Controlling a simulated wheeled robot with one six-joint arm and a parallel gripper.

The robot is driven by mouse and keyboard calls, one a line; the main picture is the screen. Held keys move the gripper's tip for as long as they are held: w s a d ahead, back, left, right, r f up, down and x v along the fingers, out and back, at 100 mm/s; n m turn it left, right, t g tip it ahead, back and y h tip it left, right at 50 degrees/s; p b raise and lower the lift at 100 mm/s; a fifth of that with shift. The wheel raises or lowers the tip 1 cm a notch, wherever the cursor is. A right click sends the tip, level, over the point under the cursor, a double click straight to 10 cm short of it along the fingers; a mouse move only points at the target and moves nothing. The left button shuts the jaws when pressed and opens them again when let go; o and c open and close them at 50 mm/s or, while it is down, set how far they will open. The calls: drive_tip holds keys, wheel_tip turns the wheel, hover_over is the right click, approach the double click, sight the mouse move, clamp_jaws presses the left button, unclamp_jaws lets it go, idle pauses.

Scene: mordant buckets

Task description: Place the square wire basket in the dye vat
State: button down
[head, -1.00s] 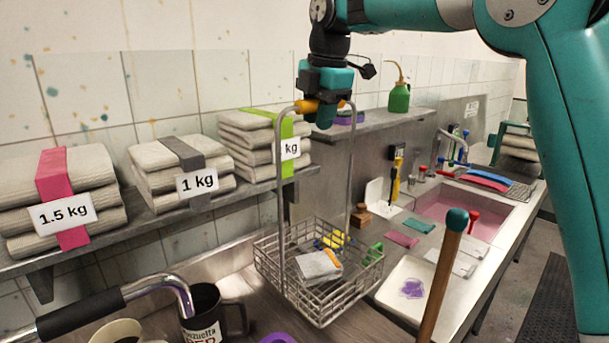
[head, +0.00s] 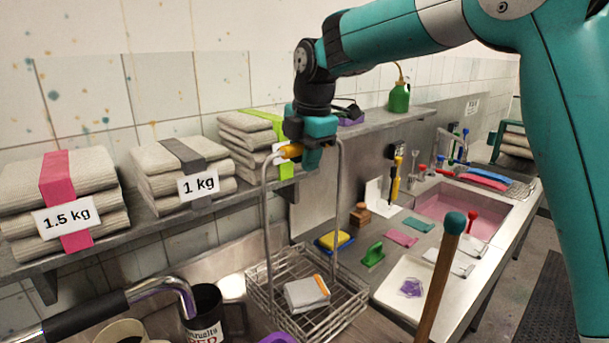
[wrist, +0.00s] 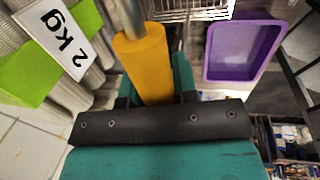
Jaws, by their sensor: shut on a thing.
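My gripper (head: 300,152) is shut on the handle's yellow-orange grip at the top of the bail. In the wrist view the yellow grip (wrist: 146,62) lies between the fingers and part of the wire basket (wrist: 190,8) shows at the top edge. I cannot make out a dye vat for certain; the pink-filled basin (head: 462,203) is at the right of the counter.
Labelled cloth stacks (head: 68,205) line the wall shelf left of the handle. A dark mug (head: 205,312) and a black-handled metal bar (head: 90,315) are at lower left. A wooden stick (head: 440,275) rises in front. A purple tub (wrist: 243,48) shows in the wrist view.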

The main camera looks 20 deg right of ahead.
drive_tip(key=shift+f+p, duration=0.6)
drive_tip(key=shift+f, duration=1.55)
drive_tip(key=shift+f, duration=0.1)
drive_tip(key=shift+f, duration=0.1)
drive_tip(key=c, duration=0.9)
unclamp_jaws()
drive_tip(key=shift+f+b, duration=0.1)
drive_tip(key=shift+b, duration=0.25)
drive_tip(key=s+r+b, duration=0.1)
drive_tip(key=s+r, duration=0.2)
drive_tip(key=r, duration=1.4)
drive_tip(key=shift+d, duration=0.45)
